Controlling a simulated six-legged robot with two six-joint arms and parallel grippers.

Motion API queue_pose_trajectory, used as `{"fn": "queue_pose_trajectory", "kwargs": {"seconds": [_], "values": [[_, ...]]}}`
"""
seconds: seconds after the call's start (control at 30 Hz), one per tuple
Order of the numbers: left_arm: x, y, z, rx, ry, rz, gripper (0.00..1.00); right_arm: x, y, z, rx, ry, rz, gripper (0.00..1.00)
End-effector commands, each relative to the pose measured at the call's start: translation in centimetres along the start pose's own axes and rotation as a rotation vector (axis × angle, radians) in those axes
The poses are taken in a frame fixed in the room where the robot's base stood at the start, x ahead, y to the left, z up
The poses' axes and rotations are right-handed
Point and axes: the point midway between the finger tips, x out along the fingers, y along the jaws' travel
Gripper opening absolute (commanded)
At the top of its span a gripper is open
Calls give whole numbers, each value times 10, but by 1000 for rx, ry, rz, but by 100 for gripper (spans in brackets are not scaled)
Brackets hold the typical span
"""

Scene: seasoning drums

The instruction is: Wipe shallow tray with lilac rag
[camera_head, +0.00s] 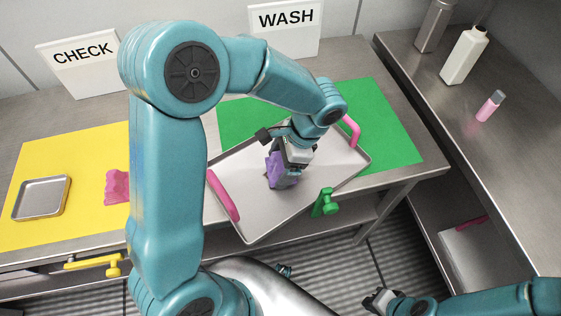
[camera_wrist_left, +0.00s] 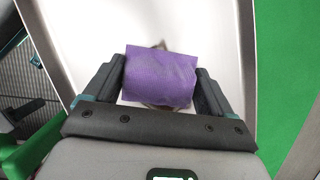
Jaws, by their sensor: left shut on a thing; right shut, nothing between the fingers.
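The shallow tray (camera_head: 245,212) is a pale metal tray with pink handles at its two ends. It lies at an angle, partly on the green mat and partly over the bench's front edge. My left gripper (camera_head: 287,172) is over the middle of the tray, shut on the lilac rag (camera_head: 275,172). In the left wrist view the rag (camera_wrist_left: 160,76) is between the two fingers, against the tray floor (camera_wrist_left: 205,25). A brownish mark (camera_wrist_left: 160,46) shows on the tray beside the rag. My right gripper (camera_head: 380,301) is low at the bottom right, shut and empty.
A yellow mat (camera_head: 70,165) at left holds a small metal tin (camera_head: 42,198) and a pink cloth (camera_head: 117,186). CHECK (camera_head: 83,62) and WASH (camera_head: 285,30) signs stand behind.

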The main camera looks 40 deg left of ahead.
Motion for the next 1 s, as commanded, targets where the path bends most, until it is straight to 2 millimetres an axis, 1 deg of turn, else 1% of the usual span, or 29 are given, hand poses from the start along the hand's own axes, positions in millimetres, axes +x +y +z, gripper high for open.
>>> {"fn": "queue_pose_trajectory", "kwargs": {"seconds": [0.1, 0.17, 0.37, 0.8, 0.9, 1.0], "values": [[-6, 0, 0, -1, -1, 0, 56, -8, -3, 0, 0, 0, 0, 0], [-21, 0, 5, -1, 5, -1, 56, -12, -4, 0, 0, 0, 0, 0], [-31, 0, 7, -1, 0, 1, 56, -22, -8, 0, 0, 0, 0, 0], [-69, 2, 21, -4, 1, 2, 56, -54, -20, 1, 0, 0, 0, 0], [-75, 3, 23, -4, 1, 2, 56, -59, -21, 1, 0, 0, 0, 0], [-76, 4, 24, -5, 1, 3, 56, -60, -22, 1, 0, 0, 0, 0]]}}
